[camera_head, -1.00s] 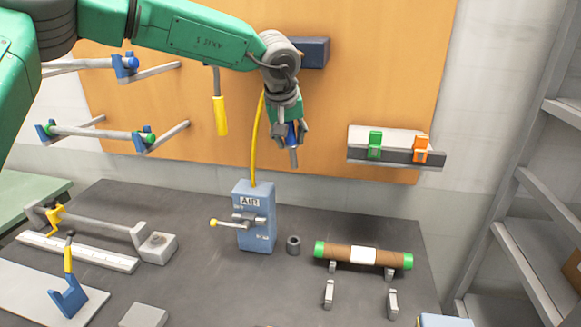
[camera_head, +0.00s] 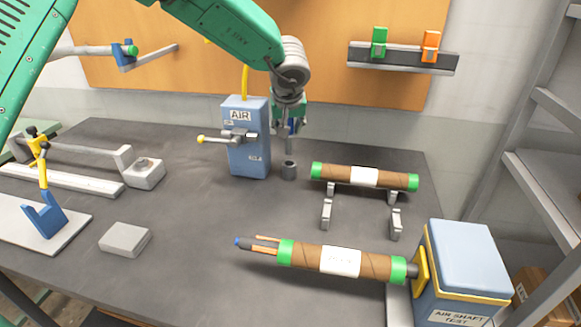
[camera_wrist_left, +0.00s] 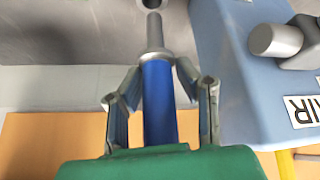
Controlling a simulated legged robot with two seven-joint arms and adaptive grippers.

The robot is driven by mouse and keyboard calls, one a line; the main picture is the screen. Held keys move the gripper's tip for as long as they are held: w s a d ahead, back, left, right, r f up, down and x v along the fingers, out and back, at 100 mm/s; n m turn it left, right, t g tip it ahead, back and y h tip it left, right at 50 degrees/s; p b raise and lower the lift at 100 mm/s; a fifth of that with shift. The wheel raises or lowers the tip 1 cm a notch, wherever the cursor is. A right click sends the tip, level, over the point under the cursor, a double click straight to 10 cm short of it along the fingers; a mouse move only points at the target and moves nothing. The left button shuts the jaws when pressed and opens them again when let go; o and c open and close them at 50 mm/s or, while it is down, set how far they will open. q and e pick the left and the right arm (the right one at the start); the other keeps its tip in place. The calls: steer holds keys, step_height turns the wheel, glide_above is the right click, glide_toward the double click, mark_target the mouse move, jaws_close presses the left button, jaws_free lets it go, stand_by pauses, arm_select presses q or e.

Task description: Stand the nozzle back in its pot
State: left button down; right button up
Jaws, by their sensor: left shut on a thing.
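My left gripper (camera_head: 290,125) is shut on the nozzle, which has a blue body (camera_wrist_left: 158,100) and a grey metal tip (camera_head: 289,144) pointing down. The pot (camera_head: 289,170) is a small dark grey open cylinder standing on the bench, just right of the blue AIR box (camera_head: 246,140). The nozzle tip hangs just above the pot in the head view. In the left wrist view the pot (camera_wrist_left: 151,4) shows at the top edge, partly cut off, beyond the tip. My right gripper is not in view.
A yellow hose (camera_head: 245,80) rises from the AIR box, whose lever (camera_head: 228,138) sticks out left. A brown roll with green ends (camera_head: 335,176) lies right of the pot. Another roll (camera_head: 320,258) lies in front, joined to the AIR SHAFT TEST box (camera_head: 462,265).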

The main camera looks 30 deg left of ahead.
mark_target(289, 146)
arm_select(q)
step_height(289, 146, down, 4)
steer(key=shift+s+f+b, duration=0.1)
steer(key=shift+s+b, duration=0.05)
steer(key=shift+b, duration=0.15)
steer(key=f, duration=0.3)
steer(key=shift+d+f+b, duration=0.1)
steer(key=shift+d+b, duration=0.2)
steer(key=shift+w, duration=0.3)
steer(key=shift+s+a+r, duration=0.15)
steer(key=shift+a+r, duration=0.05)
steer(key=c, duration=1.2)
jaws_free()
steer(key=shift+a, duration=0.15)
steer(key=shift+f, duration=0.15)
